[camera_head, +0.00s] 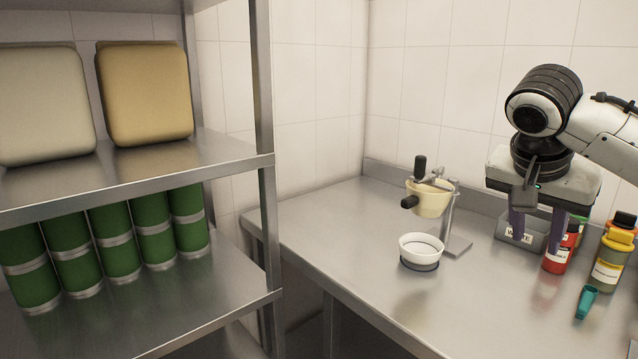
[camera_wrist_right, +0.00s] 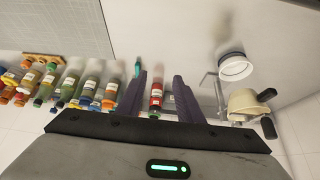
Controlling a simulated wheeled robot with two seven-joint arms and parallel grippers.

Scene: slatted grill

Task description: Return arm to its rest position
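My right gripper (camera_head: 536,230) hangs from the arm at the right of the head view, its two purple fingers pointing down over the counter. The fingers are spread apart in the wrist view (camera_wrist_right: 159,78), with no object clamped between them. A red bottle (camera_head: 560,254) stands close by the fingers; in the wrist view the red bottle (camera_wrist_right: 156,97) appears in the gap between them, but touching neither. My left gripper is not in view.
The steel counter (camera_head: 340,232) holds a white bowl (camera_head: 421,247), a cream dispenser on a stand (camera_head: 428,200), a grey bin (camera_head: 520,236), yellow bottles (camera_head: 612,255) and a teal cap-like item (camera_head: 586,302). A steel shelf (camera_head: 235,152) with green cans stands left. Counter front is clear.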

